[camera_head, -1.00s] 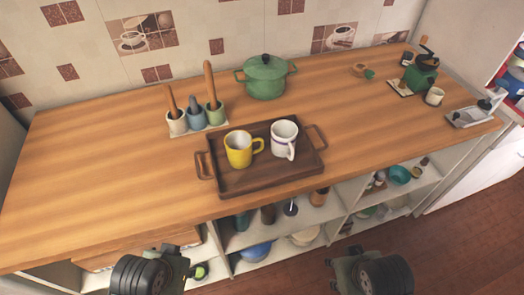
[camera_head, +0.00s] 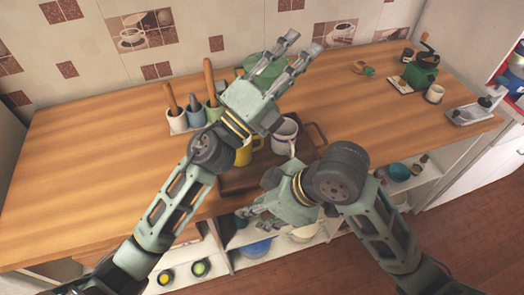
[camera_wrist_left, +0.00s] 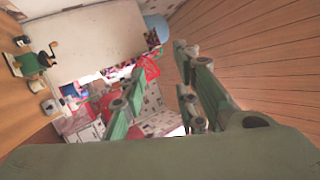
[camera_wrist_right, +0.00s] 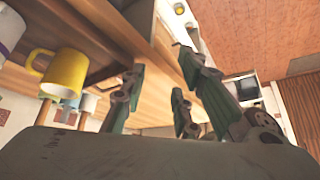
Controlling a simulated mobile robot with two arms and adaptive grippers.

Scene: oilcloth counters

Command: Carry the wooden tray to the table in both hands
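The dark wooden tray (camera_head: 236,181) lies on the counter, partly hidden by my arms. A yellow mug (camera_head: 243,156) and a white mug (camera_head: 284,137) stand on it; both also show in the right wrist view, yellow (camera_wrist_right: 66,72) and white (camera_wrist_right: 10,32). The tray's right handle (camera_head: 319,134) is visible; the left handle is hidden behind my left arm. My left gripper (camera_head: 303,46) is open and empty, above the counter in front of the green pot. My right gripper (camera_head: 252,217) is open and empty, near the counter's front edge by the tray, fingers pointing left.
The green pot (camera_head: 262,68) and a utensil holder (camera_head: 196,117) stand behind the tray. A green grinder (camera_head: 420,74) and a small cup (camera_head: 434,93) are at the right. The left counter (camera_head: 90,165) is clear. Open shelves hold several items below. The destination table cannot be identified.

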